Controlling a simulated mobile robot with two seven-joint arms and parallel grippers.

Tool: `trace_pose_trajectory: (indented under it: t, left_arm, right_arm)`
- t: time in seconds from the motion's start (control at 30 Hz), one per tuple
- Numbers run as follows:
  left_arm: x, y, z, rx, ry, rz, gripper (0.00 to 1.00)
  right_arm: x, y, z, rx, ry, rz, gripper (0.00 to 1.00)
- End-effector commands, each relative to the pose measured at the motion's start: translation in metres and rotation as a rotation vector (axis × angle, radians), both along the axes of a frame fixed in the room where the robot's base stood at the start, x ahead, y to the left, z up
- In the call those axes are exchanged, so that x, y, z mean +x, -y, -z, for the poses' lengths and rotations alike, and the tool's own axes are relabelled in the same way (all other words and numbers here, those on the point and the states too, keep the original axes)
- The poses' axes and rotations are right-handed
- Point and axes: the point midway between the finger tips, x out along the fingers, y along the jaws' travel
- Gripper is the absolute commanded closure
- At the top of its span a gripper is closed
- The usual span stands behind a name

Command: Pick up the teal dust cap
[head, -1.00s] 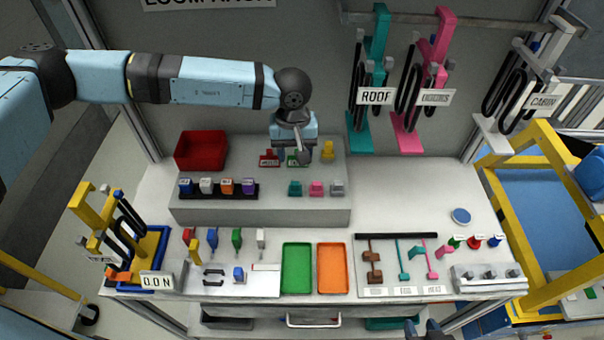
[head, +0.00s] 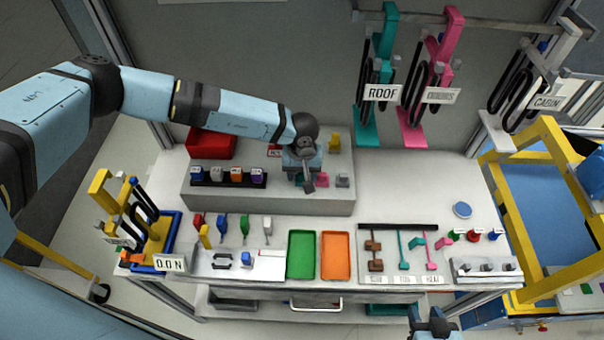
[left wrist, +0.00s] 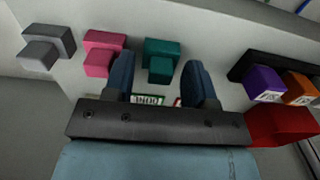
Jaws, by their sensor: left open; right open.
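The teal dust cap (left wrist: 161,58) is a small stepped block standing on the grey raised shelf. In the left wrist view it lies between the lines of my two spread fingers, just beyond their tips. My left gripper (left wrist: 160,70) is open and empty. In the head view my left gripper (head: 308,186) is over the front row of caps and mostly hides the teal one. A pink cap (left wrist: 104,54) and a grey cap (left wrist: 48,46) stand beside the teal cap. My right gripper (head: 432,318) is open at the bottom edge, away from the caps.
A black rack (head: 228,183) of several coloured blocks and a red bin (head: 210,145) stand left on the shelf. A yellow piece (head: 334,143) is behind. Green (head: 301,255) and orange (head: 335,256) trays lie on the lower table.

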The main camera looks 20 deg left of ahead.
Motion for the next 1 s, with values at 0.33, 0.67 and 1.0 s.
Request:
trace_pose_trajectory:
  t: [0.33, 0.67, 1.0]
  left_arm:
    - [0.0, 0.0, 0.012, -0.001, 0.001, -0.001, 0.49]
    - [0.0, 0.0, 0.012, -0.001, 0.001, -0.001, 0.91]
    - [0.001, -0.001, 0.0, -0.001, 0.002, -0.002, 0.91]
  right_arm:
    - [0.0, 0.0, -0.002, 0.001, 0.0, 0.003, 0.57]
    - [-0.001, 0.0, -0.003, 0.001, 0.0, 0.002, 0.57]
    - [-0.001, 0.0, 0.0, 0.002, -0.001, 0.002, 0.57]
